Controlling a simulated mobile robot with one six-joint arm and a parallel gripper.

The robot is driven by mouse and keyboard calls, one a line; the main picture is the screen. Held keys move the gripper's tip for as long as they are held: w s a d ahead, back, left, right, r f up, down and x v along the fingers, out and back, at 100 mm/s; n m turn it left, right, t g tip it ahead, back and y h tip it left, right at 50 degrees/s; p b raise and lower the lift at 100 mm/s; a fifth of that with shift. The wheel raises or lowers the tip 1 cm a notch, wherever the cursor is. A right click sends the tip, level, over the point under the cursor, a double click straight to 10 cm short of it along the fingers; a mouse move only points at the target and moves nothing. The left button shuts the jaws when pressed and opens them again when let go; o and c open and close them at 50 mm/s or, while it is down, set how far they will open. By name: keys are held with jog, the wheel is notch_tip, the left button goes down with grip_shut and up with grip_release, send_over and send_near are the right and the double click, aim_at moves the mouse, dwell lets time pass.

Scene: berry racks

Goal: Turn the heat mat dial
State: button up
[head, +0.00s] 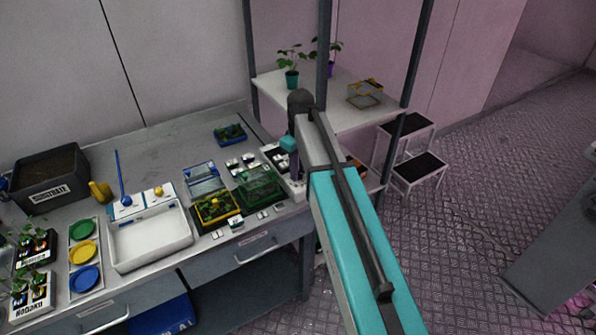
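I cannot make out the heat mat dial for certain. A small white box (236,224) lies on the bench near the front edge, below the yellow-rimmed tray, too small to read. A white panel with dark marks (275,156) stands at the bench's right end, partly hidden behind my arm. My arm crosses from the lower right up to the bench's right end. A small teal part of my wrist shows beside that panel. The fingers of my gripper are hidden, so no grip or contact shows.
The bench holds a yellow-rimmed plant tray (230,205), a green clear box (270,182), a blue clear box (202,166), a white basin (187,242) and a black substrate bin (83,173). A shelf (345,117) with plants stands behind my arm. A step stool (432,164) stands right.

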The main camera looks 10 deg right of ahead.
aim_at(300, 173)
jog(key=shift+o, duration=1.3)
jog(key=shift+d+r+b, duration=0.1)
jog(key=shift+r+b, duration=0.35)
jog(key=shift+r, duration=0.7)
notch_tip(300, 173, up, 11)
jog(key=b, duration=0.2)
jog(key=shift+r+b, duration=0.2)
jog(key=shift+b, duration=0.1)
jog(key=shift+d, duration=0.1)
